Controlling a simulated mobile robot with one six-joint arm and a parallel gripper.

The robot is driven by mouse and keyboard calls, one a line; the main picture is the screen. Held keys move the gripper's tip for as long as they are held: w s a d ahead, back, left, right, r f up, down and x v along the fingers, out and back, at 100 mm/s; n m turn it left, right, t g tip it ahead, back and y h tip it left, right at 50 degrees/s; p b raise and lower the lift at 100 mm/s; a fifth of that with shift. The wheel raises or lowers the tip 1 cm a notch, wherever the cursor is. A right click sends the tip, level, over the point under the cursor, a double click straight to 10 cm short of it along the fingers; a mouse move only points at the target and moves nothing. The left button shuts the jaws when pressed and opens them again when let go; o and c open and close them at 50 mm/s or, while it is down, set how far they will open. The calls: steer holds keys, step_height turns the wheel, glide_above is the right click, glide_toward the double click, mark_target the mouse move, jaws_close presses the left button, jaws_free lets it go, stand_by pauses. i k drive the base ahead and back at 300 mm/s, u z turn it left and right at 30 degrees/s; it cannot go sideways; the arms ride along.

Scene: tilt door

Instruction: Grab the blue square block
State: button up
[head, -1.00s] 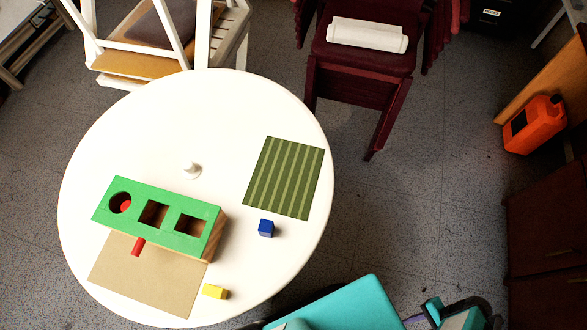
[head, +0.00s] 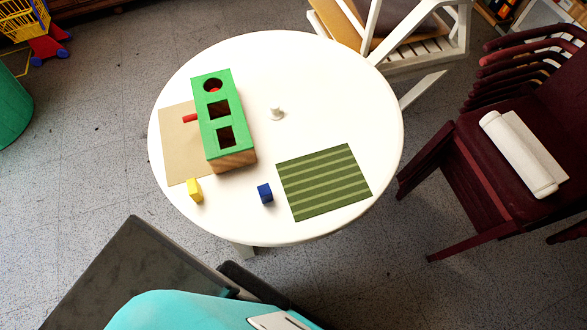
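The blue square block (head: 265,193) stands on the white round table (head: 330,75), near its front edge. It sits just left of the green striped mat (head: 322,182), with clear table around it. A green-topped wooden box (head: 216,120) with one round and two square holes stands behind it to the left. A yellow block (head: 195,190) lies to its left near the edge. My gripper is not in view.
A red peg (head: 190,118) shows beside the box, over a tan sheet (head: 172,145). A small white peg (head: 277,114) stands mid-table. Dark red chairs (head: 480,160) stand at the right, a white chair (head: 400,50) behind. Floor shows at front right.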

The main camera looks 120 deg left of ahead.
mark_target(265, 193)
steer(key=z, duration=0.15)
steer(key=i, duration=0.3)
steer(key=u, duration=0.35)
steer(key=k, duration=0.15)
steer(key=z, duration=3.05)
steer(key=k, duration=0.3)
steer(key=z, duration=2.15)
